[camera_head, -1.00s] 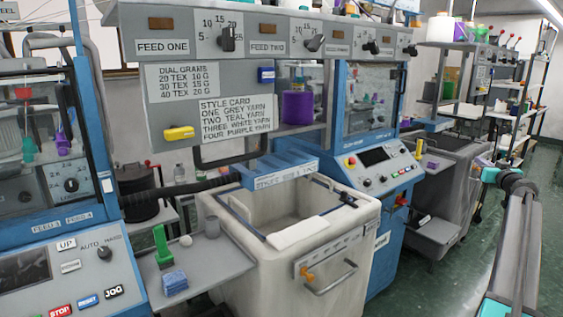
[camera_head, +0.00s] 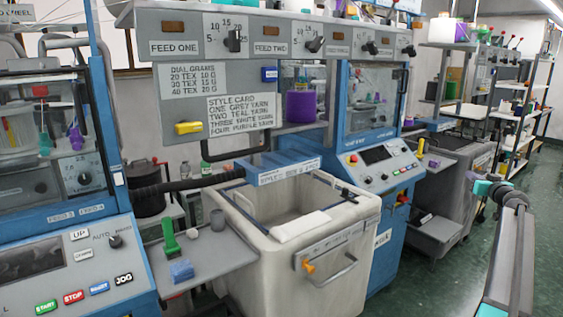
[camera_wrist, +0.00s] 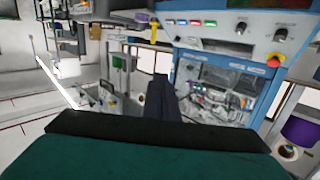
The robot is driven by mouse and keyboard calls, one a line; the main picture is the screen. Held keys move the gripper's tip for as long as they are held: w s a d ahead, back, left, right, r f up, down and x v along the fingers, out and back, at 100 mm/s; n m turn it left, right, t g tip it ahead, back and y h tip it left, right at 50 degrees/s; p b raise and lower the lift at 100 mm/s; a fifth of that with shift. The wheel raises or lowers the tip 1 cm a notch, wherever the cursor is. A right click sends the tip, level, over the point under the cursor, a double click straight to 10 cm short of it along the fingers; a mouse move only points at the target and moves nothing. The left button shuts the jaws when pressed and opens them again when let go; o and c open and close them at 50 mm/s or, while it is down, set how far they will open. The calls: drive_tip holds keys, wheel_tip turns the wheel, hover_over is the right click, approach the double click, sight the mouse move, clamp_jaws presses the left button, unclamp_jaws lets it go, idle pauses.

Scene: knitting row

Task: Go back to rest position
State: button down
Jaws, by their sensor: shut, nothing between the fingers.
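My arm shows at the right edge of the head view as a grey link with teal joints, over the green floor. The head view does not show the gripper's fingers. In the wrist view my gripper (camera_wrist: 162,98) shows as a dark finger shape above a wide black and teal body part. The fingers look closed together, with nothing held. The wrist view is strongly tilted; a blue and grey machine (camera_wrist: 240,50) with a red knob stands beyond the fingers, apart from them.
A cream bin (camera_head: 330,268) with an orange latch stands front centre. Left of it, a grey shelf (camera_head: 213,258) carries a green tool (camera_head: 170,238) and a blue block (camera_head: 182,271). Blue-framed machines line the row. The green floor (camera_head: 425,285) between bin and arm is open.

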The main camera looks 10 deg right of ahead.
drive_tip(key=w+a+f+n+g+y, duration=0.1)
drive_tip(key=w+a+f+g+y, duration=0.1)
drive_tip(key=a+f, duration=1.1)
drive_tip(key=w+a+f+g+y, duration=0.2)
drive_tip(key=a+f+y, duration=0.1)
drive_tip(key=a+f, duration=1.05)
drive_tip(key=s+a+f+g+y, duration=0.1)
drive_tip(key=s+a+f+g, duration=0.3)
drive_tip(key=a+f, duration=0.75)
drive_tip(key=s+a+f+g+y, duration=0.1)
drive_tip(key=s+a+f+g, duration=0.1)
drive_tip(key=s+a+f, duration=0.65)
drive_tip(key=s+a+f+n+g, duration=0.1)
drive_tip(key=s+a+f+g, duration=0.6)
drive_tip(key=s+a+f, duration=1.3)
drive_tip(key=s+a+f+g+h, duration=0.1)
drive_tip(key=s+g, duration=0.1)
drive_tip(key=s, duration=1.1)
drive_tip(key=s+a+f+n+g+h, duration=0.1)
drive_tip(key=s+a+g+h, duration=0.1)
drive_tip(key=s, duration=1)
drive_tip(key=shift+s+g, duration=0.4)
drive_tip(key=shift+g, duration=0.2)
